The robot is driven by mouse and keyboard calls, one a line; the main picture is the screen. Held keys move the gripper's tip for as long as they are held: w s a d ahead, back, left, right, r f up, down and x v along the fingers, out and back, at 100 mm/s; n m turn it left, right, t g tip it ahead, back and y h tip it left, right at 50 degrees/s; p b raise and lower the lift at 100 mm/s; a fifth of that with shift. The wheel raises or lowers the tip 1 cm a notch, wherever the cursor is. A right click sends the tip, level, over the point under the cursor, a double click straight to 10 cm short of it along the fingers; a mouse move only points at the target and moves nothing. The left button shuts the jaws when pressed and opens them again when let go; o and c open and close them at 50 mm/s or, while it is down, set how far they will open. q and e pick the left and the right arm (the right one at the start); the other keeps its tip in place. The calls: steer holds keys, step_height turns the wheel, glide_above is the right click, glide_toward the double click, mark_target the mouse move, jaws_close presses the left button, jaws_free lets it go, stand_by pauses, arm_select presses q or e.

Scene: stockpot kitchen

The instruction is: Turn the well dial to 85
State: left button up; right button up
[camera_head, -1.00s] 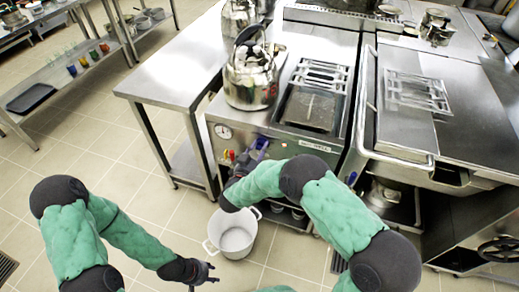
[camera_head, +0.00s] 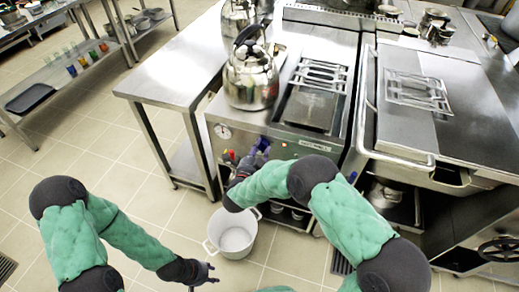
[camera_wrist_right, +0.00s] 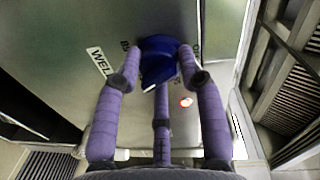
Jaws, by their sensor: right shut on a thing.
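The well dial (camera_wrist_right: 159,60) is a dark blue knob on the metal front panel, seen in the right wrist view. A partly hidden white "WELL" label (camera_wrist_right: 101,62) and small printed marks lie around it. The dial's exact reading cannot be made out. My right gripper (camera_wrist_right: 160,66) has its purple fingers closed around the knob. In the head view the right gripper (camera_head: 260,147) is at the front of the counter unit, and the dial is largely hidden. My left gripper (camera_head: 208,272) is empty, with fingers spread, low over the floor.
A round gauge (camera_head: 222,131) sits on the panel left of the right gripper. A kettle (camera_head: 250,80) stands on the counter above. A white pot (camera_head: 232,236) is on the floor below. A steel table (camera_head: 178,65) stands to the left.

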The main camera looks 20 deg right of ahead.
steer(key=m, duration=0.6)
steer(key=shift+d+r+t, duration=0.25)
steer(key=shift+t, duration=0.05)
steer(key=m, duration=0.3)
steer(key=shift+f+y, duration=0.1)
steer(key=shift+y, duration=0.2)
steer(key=shift+f+m, duration=0.15)
steer(key=shift+m, duration=1.05)
steer(key=shift+s+f, duration=0.1)
steer(key=o, duration=1.1)
steer(key=shift+d+f, duration=0.1)
steer(key=shift+d, duration=0.05)
steer(key=shift+o, duration=0.2)
steer(key=shift+a, duration=0.2)
